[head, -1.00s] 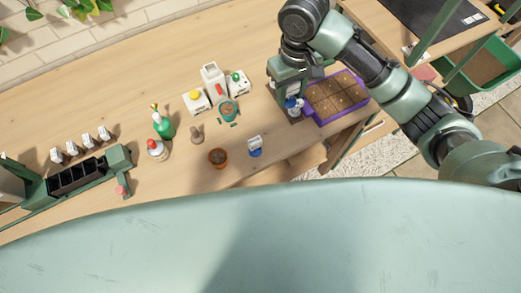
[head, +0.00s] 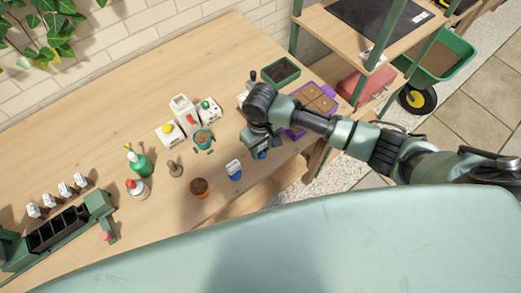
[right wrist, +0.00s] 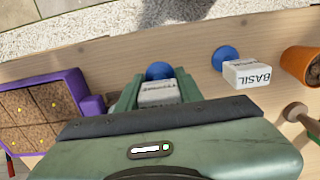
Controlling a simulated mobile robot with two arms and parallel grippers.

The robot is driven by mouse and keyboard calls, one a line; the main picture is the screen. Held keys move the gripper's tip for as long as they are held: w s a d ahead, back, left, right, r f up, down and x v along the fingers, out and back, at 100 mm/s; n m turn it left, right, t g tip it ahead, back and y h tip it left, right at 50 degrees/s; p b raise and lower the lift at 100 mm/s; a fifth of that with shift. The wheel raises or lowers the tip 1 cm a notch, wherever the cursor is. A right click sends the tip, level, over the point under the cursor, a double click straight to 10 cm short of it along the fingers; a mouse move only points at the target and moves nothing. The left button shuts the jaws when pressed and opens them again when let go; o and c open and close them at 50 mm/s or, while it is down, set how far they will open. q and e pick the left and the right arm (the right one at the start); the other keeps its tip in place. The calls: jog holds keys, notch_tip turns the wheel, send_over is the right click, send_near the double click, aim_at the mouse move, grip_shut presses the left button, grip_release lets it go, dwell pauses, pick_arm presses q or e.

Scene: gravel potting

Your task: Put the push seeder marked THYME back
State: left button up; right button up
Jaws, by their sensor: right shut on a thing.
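My right gripper (head: 259,148) is shut on the push seeder marked THYME, which has a blue end (head: 262,155). In the right wrist view, the THYME seeder (right wrist: 158,92) shows its white lettered block between the fingers and its blue round end beyond. It is near the front edge of the table, and I cannot tell whether it touches the wood. My left gripper is not in view.
A purple seed tray (head: 325,98) lies beside the right gripper. A terracotta pot (head: 199,188) stands left of the BASIL seeder. A green rack (head: 98,204) is at far left.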

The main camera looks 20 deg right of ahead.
jog(key=shift+f, duration=1.25)
jog(key=o, duration=1.1)
jog(key=shift+f, duration=0.15)
notch_tip(320, 180, up, 12)
jog(key=shift+r+b, duration=0.2)
jog(key=shift+b, duration=0.35)
